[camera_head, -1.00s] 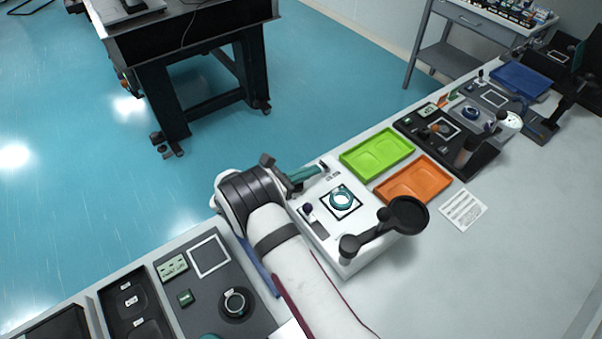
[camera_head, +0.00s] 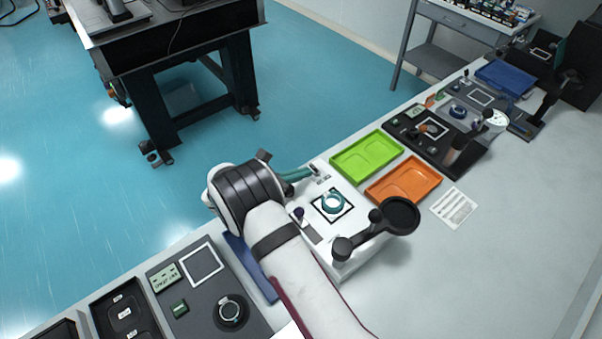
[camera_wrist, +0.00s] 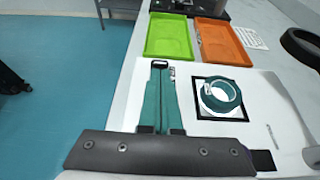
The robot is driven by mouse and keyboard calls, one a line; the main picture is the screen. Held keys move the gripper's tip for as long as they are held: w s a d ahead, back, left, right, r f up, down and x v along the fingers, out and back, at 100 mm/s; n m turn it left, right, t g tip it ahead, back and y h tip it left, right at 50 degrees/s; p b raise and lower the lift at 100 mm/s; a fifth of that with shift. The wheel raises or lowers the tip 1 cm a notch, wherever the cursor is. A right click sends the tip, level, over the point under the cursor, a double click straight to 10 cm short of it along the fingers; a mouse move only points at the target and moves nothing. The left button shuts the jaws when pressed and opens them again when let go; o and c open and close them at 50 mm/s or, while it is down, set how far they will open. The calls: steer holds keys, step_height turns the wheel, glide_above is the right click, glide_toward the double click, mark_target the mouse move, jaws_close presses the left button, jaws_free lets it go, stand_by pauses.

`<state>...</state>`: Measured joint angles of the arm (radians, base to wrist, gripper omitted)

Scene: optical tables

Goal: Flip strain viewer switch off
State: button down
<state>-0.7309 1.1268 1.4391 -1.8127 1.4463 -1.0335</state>
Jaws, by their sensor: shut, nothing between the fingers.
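The strain viewer is a white box (camera_head: 352,252) on the bench, with a teal ring (camera_head: 333,202) in a black-framed square on top. The ring also shows in the wrist view (camera_wrist: 220,96). A small switch (camera_head: 315,167) with small markings beside it is at the box's far edge. My gripper (camera_head: 305,174) has teal fingers, shut and empty, reaching over the far-left part of the box to the switch area. In the wrist view the fingertips (camera_wrist: 160,75) end just at a small black-edged piece. Whether they touch the switch, and its position, I cannot tell.
A green tray (camera_head: 366,156) and an orange tray (camera_head: 403,181) lie beyond the box. A black round head on an arm (camera_head: 400,215) overhangs the box's right side. A dark panel with instruments (camera_head: 205,290) is at left. The bench at right is mostly clear.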

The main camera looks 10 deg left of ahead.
mark_target(312, 167)
steer(key=r+g+y, duration=0.1)
steer(key=w+d+r+g+y, duration=0.1)
steer(key=shift+w+d+g+y, duration=0.15)
steer(key=shift+g+y, duration=0.25)
steer(key=shift+w+d+r+g+y, duration=0.2)
steer(key=shift+w+d+g+y, duration=0.1)
steer(key=shift+g+y, duration=0.25)
steer(key=shift+w+d+r+g+y, duration=0.15)
steer(key=shift+w+d+g+y, duration=0.1)
steer(key=shift+g+y, duration=0.3)
steer(key=shift+r, duration=0.1)
steer(key=shift+s+r, duration=0.1)
steer(key=shift+r, duration=0.55)
step_height(312, 167, up, 10)
steer(key=s+a, duration=0.1)
steer(key=a, duration=0.1)
steer(key=shift+s+f, duration=0.15)
steer(key=shift+s, duration=0.25)
